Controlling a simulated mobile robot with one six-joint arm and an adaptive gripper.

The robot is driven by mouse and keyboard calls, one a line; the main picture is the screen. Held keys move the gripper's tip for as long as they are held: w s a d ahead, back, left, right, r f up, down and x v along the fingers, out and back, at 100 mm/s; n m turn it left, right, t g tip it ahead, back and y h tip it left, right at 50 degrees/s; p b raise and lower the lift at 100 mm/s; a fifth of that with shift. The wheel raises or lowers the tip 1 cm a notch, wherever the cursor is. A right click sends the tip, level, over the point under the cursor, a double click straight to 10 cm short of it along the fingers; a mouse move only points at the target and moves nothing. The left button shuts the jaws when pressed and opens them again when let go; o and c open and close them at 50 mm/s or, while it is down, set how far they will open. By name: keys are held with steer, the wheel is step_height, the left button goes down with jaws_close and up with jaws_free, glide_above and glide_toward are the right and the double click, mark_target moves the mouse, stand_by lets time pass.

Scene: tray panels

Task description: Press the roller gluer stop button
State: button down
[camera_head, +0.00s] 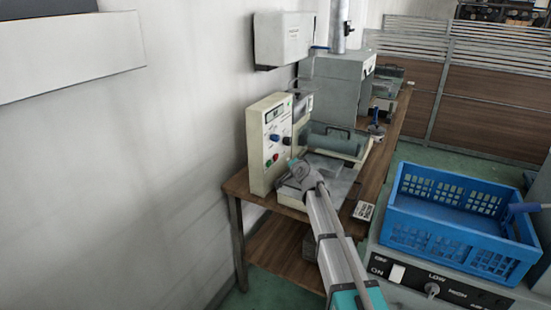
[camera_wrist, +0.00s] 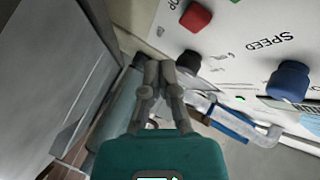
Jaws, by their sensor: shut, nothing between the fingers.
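The roller gluer (camera_head: 270,125) stands on a wooden bench, its cream control panel facing my arm. Its red stop button (camera_head: 276,157) is low on the panel, and a blue knob (camera_head: 275,138) is above it. In the wrist view the red stop button (camera_wrist: 195,17) is at the top, beside lettering partly cut off that ends in "OP". A black button (camera_wrist: 188,62) and the blue speed knob (camera_wrist: 290,82) also show there. My gripper (camera_wrist: 165,68) is shut and empty. Its fingertips are close to the black button in the picture, apart from the red one; contact cannot be told.
The gluer's roller (camera_head: 332,138) and tray lie right of the panel. A blue crate (camera_head: 440,240) sits on a grey machine at right. A white box (camera_head: 284,38) hangs on the wall above. Other equipment (camera_head: 340,85) stands farther along the bench.

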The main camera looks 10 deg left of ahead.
steer(key=shift+w+a, duration=0.25)
steer(key=shift+a, duration=0.4)
steer(key=shift+w+a, duration=0.2)
steer(key=shift+a, duration=0.4)
steer(key=shift+w+a, duration=0.1)
steer(key=shift+a, duration=0.7)
stand_by(1.8)
steer(key=shift+d, duration=0.1)
stand_by(0.3)
steer(key=shift+s+d, duration=0.3)
steer(key=shift+d, duration=0.45)
steer(key=shift+d, duration=0.1)
steer(key=shift+s+d, duration=0.3)
steer(key=shift+d, duration=0.45)
steer(key=shift+s+d, duration=0.25)
steer(key=shift+d, duration=0.5)
steer(key=shift+s+d, duration=0.3)
steer(key=shift+d, duration=0.45)
